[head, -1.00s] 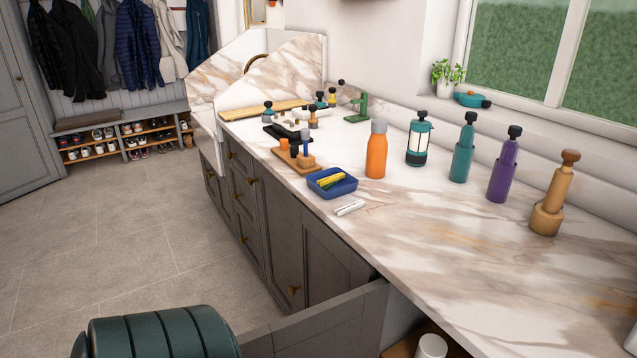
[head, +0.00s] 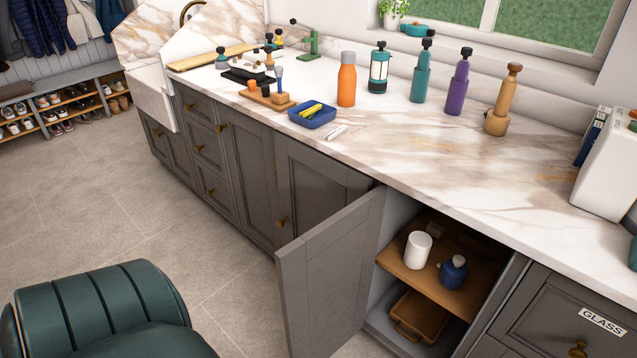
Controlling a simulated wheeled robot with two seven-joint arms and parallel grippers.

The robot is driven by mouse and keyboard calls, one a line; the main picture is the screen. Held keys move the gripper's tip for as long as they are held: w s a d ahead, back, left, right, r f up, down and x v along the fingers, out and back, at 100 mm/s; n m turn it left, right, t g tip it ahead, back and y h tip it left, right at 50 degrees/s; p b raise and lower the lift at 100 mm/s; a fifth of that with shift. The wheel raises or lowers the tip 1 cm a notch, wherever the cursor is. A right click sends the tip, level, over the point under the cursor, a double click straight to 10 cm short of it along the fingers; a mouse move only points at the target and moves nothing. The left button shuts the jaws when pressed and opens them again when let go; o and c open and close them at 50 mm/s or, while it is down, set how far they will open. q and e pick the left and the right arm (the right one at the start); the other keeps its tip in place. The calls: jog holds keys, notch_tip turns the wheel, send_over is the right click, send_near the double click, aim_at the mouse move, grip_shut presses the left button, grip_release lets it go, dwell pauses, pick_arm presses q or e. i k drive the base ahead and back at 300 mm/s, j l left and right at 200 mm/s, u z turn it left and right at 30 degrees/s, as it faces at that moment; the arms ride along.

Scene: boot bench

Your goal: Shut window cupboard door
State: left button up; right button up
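The window cupboard door (head: 328,280) is grey and stands wide open, swung out from the counter front on its left side. The open cupboard shows a wooden shelf (head: 405,266) holding a white cylinder (head: 418,249) and a dark blue bottle (head: 453,272). A brown wooden tray (head: 420,315) sits in the lower part. Neither of my grippers shows in the head view.
A dark green ribbed padded seat (head: 100,310) stands at the lower left, near the door. The marble counter (head: 420,150) bears several bottles and a blue tray (head: 312,117). A drawer labelled GLASS (head: 560,310) is right of the cupboard. Tiled floor (head: 160,220) lies clear left of the door.

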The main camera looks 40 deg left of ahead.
aim_at(324, 275)
jog(key=k+j, duration=0.2)
jog(key=j, duration=0.15)
jog(key=k+j+z, duration=0.15)
jog(key=j, duration=0.2)
jog(key=k+j, duration=0.2)
jog(key=j+z, duration=0.3)
jog(key=j, duration=1.7)
jog(key=i, duration=0.05)
